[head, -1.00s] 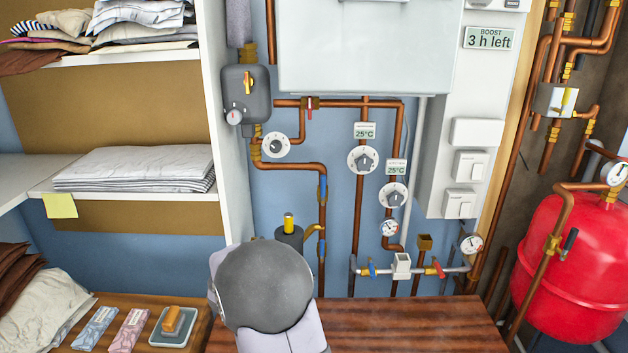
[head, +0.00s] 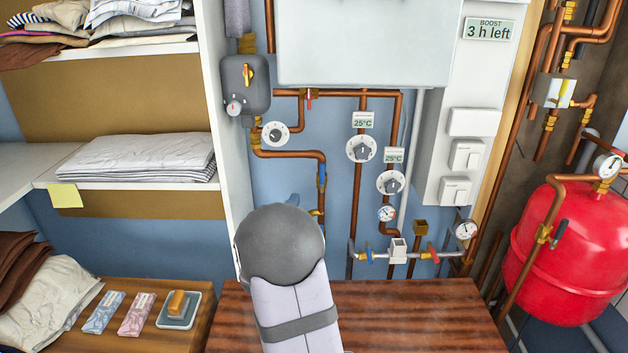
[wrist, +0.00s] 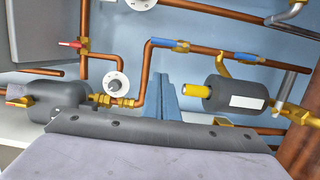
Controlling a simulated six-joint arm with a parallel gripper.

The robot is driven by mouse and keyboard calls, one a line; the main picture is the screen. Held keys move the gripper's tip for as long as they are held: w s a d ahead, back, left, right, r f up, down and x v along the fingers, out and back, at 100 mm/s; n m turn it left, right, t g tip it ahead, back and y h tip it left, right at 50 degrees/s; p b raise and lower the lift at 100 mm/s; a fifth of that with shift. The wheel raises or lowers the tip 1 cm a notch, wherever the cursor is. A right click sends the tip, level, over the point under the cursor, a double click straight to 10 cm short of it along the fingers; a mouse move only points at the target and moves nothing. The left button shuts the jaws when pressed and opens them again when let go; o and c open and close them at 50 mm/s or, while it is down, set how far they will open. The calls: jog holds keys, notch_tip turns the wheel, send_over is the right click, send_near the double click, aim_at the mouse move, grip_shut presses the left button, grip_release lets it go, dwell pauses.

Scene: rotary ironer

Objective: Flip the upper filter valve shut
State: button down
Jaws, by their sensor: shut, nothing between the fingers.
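The upper filter valve has a blue lever (wrist: 170,44) lying along the copper pipe, close to the elbow, in the wrist view. In the head view its blue lever (head: 322,176) stands upright in line with the pipe. The lower valve's blue lever (wrist: 250,58) also lies along the pipe. The dark filter (wrist: 235,95) with a yellow cap sits beside that pipe; my arm hides it in the head view. My gripper (wrist: 164,80) is shut and empty, its blue fingers pointing toward the wall, apart from the upper lever. In the head view only a bit of the fingers (head: 293,200) shows.
A grey box (head: 246,88) with a yellow handle and a white dial (head: 275,133) are left of the pipe. A red lever (wrist: 72,44) is on another pipe. More dials and pipes stand to the right. The wooden counter (head: 410,310) is below.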

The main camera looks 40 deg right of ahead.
jog(key=shift+d, duration=0.1)
jog(key=p, duration=0.6)
send_near(322, 179)
jog(key=w+d+r, duration=0.2)
jog(key=w+d, duration=0.1)
jog(key=w, duration=0.2)
jog(key=shift+d+f, duration=0.25)
jog(key=shift+d, duration=0.45)
